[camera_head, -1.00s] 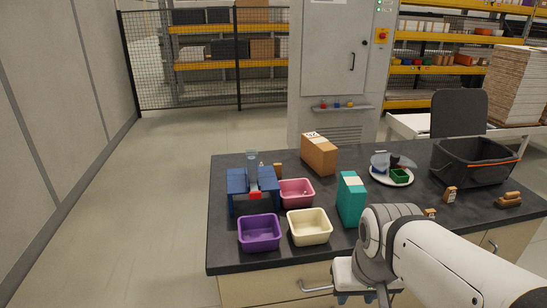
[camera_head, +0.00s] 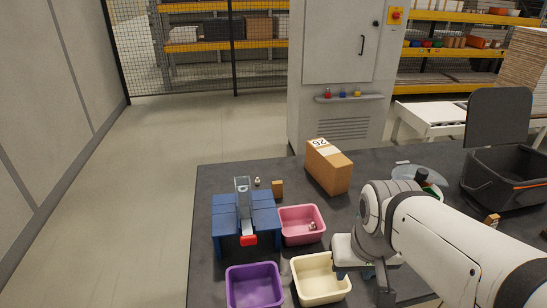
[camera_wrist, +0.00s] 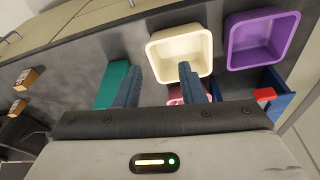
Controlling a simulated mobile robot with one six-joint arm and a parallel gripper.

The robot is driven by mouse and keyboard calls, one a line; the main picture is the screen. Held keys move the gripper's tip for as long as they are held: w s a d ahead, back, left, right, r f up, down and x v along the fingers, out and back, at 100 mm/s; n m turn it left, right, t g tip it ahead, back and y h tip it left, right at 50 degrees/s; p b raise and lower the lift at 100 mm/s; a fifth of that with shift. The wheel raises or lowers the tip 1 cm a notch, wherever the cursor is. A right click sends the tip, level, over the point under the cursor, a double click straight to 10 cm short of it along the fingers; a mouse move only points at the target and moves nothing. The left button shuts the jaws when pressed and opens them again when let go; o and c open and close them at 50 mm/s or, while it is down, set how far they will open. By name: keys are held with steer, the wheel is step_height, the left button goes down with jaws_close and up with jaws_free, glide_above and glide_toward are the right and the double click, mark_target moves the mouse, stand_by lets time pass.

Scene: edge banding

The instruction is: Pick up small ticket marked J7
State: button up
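No ticket that I can read as J7 shows. A small brown block with a pale label (camera_head: 491,220) stands at the right of the dark table, partly behind my arm; its marking is too small to read. Two small brown labelled pieces, an upper one (camera_wrist: 27,79) and a lower one (camera_wrist: 18,108), lie at the left of the wrist view. A small brown block (camera_head: 277,188) stands behind the pink bin. My gripper (camera_wrist: 160,86) is open and empty above the table, with its blue fingers apart near the cream bin.
The cream bin (camera_head: 320,280), purple bin (camera_head: 255,287) and pink bin (camera_head: 301,225) stand near a blue stand (camera_head: 225,217). A cardboard box (camera_head: 328,168) is behind. A black basket (camera_head: 512,182) is at right. A teal box (camera_wrist: 112,84) shows beside the fingers.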

steer(key=shift+o, duration=0.3)
steer(key=shift+d, duration=0.15)
steer(key=shift+o, duration=0.8)
steer(key=shift+w+r, duration=0.1)
steer(key=shift+w, duration=0.05)
steer(key=shift+o, duration=1.3)
steer(key=w+a+r, duration=0.1)
steer(key=w+a, duration=0.1)
steer(key=w, duration=1)
steer(key=shift+r, duration=0.3)
steer(key=n+t, duration=0.2)
glide_above(278, 184)
steer(key=s, duration=0.3)
step_height(278, 184, down, 11)
steer(key=shift+y, duration=0.4)
steer(key=shift+w+p+x, duration=0.15)
steer(key=shift+p+x, duration=0.3)
steer(key=shift+x, duration=1.7)
steer(key=shift+w+p+x, duration=0.2)
steer(key=shift+p+x, duration=0.25)
steer(key=shift+x, duration=1.7)
